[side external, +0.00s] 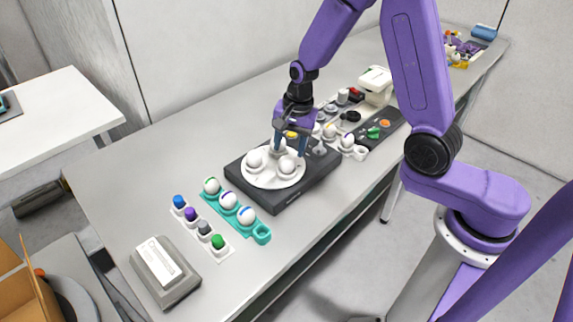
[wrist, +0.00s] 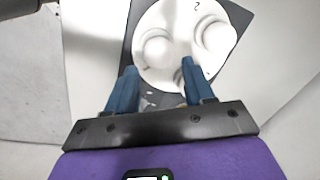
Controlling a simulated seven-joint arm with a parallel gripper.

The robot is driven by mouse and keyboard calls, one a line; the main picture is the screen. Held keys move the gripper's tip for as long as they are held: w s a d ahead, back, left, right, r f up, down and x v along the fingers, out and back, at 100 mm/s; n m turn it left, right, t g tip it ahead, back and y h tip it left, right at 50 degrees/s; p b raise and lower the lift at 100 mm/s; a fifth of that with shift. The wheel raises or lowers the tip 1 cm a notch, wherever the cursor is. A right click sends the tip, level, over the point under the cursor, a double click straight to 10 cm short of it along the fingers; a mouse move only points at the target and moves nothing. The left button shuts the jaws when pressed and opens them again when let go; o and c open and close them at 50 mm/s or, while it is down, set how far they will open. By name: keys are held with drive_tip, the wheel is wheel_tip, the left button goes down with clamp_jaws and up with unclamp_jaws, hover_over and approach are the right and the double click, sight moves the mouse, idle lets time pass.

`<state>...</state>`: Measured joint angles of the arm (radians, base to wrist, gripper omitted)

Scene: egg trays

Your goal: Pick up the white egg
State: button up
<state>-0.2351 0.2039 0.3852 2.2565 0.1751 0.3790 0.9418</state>
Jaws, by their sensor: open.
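A white round plate (side external: 262,181) sits on a dark flat device (side external: 238,172) and holds white rounded, egg-like shapes (side external: 254,159). I cannot tell which one is the white egg, or whether some are part of the plate. My gripper (side external: 290,150) is above the plate's far right part, fingers pointing down beside another white shape (side external: 288,165). In the wrist view my gripper (wrist: 159,68) is open, its blue fingers apart over the near edge of the plate (wrist: 170,12). One finger partly hides a white shape there. Nothing shows held between the fingers.
A teal tray (side external: 262,234) holds white eggs with coloured bands, beside a white strip (side external: 229,246) of coloured caps. A grey box (side external: 165,270) stands at the near left. Another tray with white eggs (side external: 347,140) and small equipment (side external: 376,84) stand right of the device.

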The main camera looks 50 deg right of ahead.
sight(288, 157)
drive_tip(key=shift+w+a+f, duration=0.1)
drive_tip(key=shift+w+f, duration=0.05)
drive_tip(key=shift+f, duration=1.25)
drive_tip(key=shift+w+a+f, duration=0.1)
drive_tip(key=shift+f, duration=1.25)
drive_tip(key=c, duration=0.3)
